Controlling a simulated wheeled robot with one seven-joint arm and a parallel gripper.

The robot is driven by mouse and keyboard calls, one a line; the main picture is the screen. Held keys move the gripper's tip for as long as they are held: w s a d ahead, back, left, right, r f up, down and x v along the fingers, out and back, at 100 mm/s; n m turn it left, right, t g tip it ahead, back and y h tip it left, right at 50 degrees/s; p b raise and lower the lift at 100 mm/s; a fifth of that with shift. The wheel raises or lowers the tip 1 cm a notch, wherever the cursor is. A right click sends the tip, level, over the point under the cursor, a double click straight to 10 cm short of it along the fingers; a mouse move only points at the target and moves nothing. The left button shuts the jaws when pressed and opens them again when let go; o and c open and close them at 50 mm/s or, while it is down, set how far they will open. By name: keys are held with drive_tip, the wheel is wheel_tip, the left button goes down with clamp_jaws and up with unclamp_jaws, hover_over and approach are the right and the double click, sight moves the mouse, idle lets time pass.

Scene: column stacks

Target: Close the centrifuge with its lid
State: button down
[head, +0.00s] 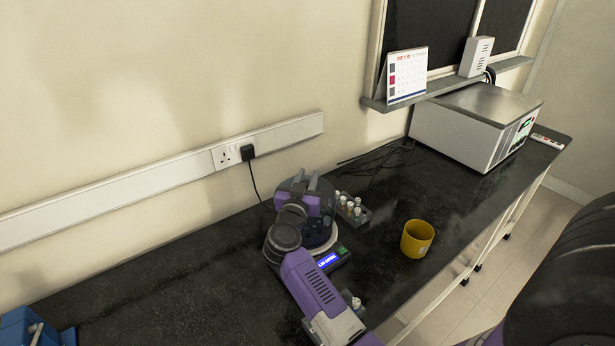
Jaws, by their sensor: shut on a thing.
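The centrifuge (338,258) stands on the dark bench, with a pale round rim, a lit blue display and a green mark at its front right. A dark, see-through round lid (321,234) shows above the rim, behind my purple arm. My gripper (304,187) is over the centrifuge, shut on the lid. My wrist and forearm cover much of the centrifuge's front and left side. I cannot tell whether the lid touches the rim or how far it is tilted.
A rack of capped tubes (352,208) stands close to the right of the centrifuge. A yellow mug (417,239) is farther right. A grey box-shaped device (474,125) is at the far right end. A blue object (30,328) is at bottom left. The bench left of the centrifuge is clear.

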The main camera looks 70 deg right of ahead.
drive_tip(key=shift+f, duration=0.6)
drive_tip(key=shift+f, duration=0.35)
drive_tip(key=shift+f+b, duration=0.75)
drive_tip(key=shift+f, duration=1.45)
drive_tip(key=c, duration=0.6)
unclamp_jaws()
drive_tip(key=shift+r+p, duration=3.05)
drive_tip(key=shift+p, duration=0.9)
